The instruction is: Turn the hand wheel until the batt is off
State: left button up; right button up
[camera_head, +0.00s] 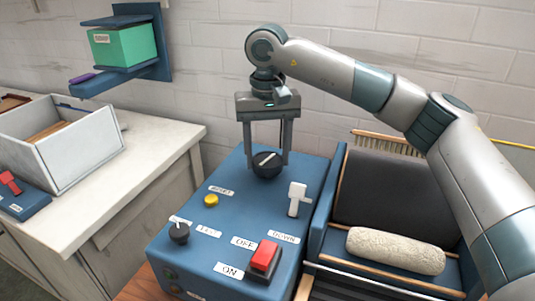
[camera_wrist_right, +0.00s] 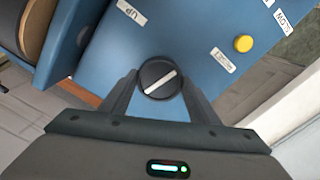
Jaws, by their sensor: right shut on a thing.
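My right gripper (camera_head: 266,160) reaches down over the blue control box (camera_head: 225,210) in the head view. Its two fingers are shut on a round black knob (camera_head: 267,167) with a white line across its top. The right wrist view shows the knob (camera_wrist_right: 160,79) between the fingertips, its line slanted. A pale, rough, roll-shaped batt (camera_head: 395,250) lies on the front of the blue-framed machine (camera_head: 340,190), to the right of the box. I see no plain rimmed hand wheel; the knob is the round control in my grip. My left gripper is not in view.
A grey bin (camera_head: 85,155) stands on the left counter.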

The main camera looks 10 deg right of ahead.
jog(key=shift+r, duration=0.1)
jog(key=o, duration=1.1)
jog(key=shift+c, duration=0.2)
notch_tip(320, 180, up, 11)
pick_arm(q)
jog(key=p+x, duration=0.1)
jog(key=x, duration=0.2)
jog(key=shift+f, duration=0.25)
pick_arm(e)
notch_tip(320, 180, up, 6)
send_over(267, 158)
jog(key=shift+s+r, duration=0.15)
jog(key=shift+r, duration=0.05)
